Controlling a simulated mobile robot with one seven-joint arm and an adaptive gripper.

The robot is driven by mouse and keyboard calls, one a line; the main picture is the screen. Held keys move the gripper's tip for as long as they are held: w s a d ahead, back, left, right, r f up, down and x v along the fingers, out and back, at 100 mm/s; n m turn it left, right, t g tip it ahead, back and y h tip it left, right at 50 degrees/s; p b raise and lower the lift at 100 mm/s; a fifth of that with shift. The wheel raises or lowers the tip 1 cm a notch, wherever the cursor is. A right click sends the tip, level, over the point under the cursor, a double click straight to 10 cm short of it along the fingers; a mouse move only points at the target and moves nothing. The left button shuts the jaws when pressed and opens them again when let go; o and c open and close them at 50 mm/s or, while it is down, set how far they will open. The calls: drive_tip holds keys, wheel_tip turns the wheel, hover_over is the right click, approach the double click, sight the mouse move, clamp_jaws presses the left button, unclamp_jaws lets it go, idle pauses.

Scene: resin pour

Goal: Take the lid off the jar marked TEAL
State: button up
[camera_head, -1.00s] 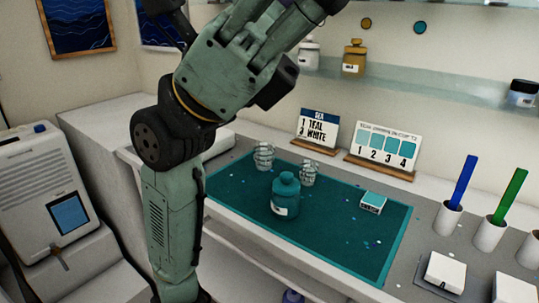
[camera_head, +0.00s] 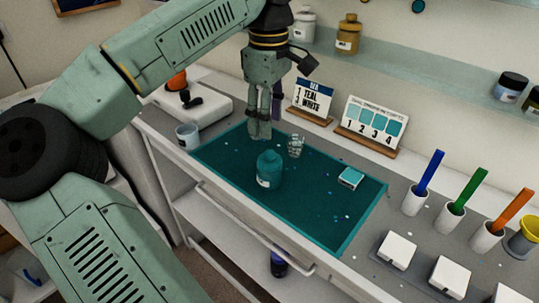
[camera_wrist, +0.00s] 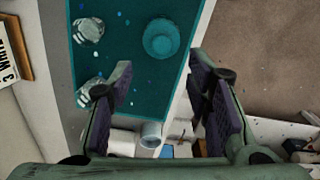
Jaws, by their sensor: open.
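The teal jar (camera_head: 270,177) stands upright on the teal mat (camera_head: 318,228), with a pale label on its front. Its teal lid (camera_head: 268,158) is on top. In the wrist view the lid shows from above as a round teal disc (camera_wrist: 161,37), beyond my fingertips. My gripper (camera_head: 264,115) points down, behind and slightly left of the jar, apart from it. In the wrist view my gripper (camera_wrist: 163,85) is open, with nothing between its fingers. The jar's label is too small to read.
A clear cup (camera_head: 296,145) stands behind the jar; another (camera_wrist: 88,30) shows in the wrist view. Two signs (camera_head: 313,97) (camera_head: 372,126) stand behind. A grey mug (camera_head: 187,136) stands left. Colored sticks in cups line the right.

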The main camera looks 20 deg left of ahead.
sight(269, 153)
wheel_tip(269, 153, down, 3)
drive_tip(key=shift+f+b, duration=0.1)
drive_tip(key=shift+b, duration=0.55)
wheel_tip(269, 153, down, 5)
drive_tip(key=b, duration=0.4)
drive_tip(key=shift+s+d, duration=0.1)
drive_tip(key=shift+r, duration=0.25)
drive_tip(key=c, duration=0.9)
drive_tip(key=shift+o, duration=0.2)
drive_tip(key=shift+r, duration=0.1)
